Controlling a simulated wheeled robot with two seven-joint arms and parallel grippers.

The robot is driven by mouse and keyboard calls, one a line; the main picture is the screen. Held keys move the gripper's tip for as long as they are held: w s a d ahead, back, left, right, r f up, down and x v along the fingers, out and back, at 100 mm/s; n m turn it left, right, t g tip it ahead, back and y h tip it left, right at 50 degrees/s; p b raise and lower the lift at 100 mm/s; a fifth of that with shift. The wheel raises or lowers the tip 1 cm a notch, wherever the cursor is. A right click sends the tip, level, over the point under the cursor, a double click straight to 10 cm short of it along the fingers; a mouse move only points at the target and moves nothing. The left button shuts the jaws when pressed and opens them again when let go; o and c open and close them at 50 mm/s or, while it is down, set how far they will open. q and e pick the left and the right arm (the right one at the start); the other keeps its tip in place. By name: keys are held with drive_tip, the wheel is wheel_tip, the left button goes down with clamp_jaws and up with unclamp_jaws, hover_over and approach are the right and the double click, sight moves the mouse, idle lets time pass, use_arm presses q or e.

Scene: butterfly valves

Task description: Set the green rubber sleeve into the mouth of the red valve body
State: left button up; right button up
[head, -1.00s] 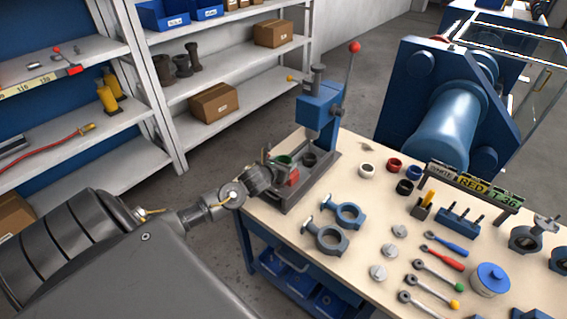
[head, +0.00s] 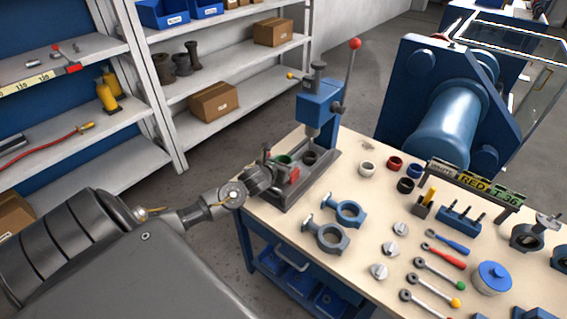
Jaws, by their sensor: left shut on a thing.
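My left gripper (head: 272,170) is at the press on the bench's far left corner, and its fingers are small and partly hidden. It is shut on the green rubber sleeve (head: 284,160), a ring that shows just beyond the fingers. A red part (head: 293,175), which looks like the red valve body, shows just below the sleeve and is mostly hidden by the gripper and press base. I cannot tell whether the sleeve touches the body or sits in its mouth. My right gripper is not in view.
The blue press (head: 319,103) with a red-knobbed lever stands close beside the gripper.

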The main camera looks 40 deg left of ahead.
use_arm(q)
drive_tip(key=shift+f, duration=0.15)
drive_tip(key=o, duration=1.1)
drive_tip(key=shift+c, duration=0.2)
wheel_tip(320, 180, up, 7)
drive_tip(key=p, duration=0.5)
drive_tip(key=shift+p, duration=0.4)
drive_tip(key=shift+d, duration=0.1)
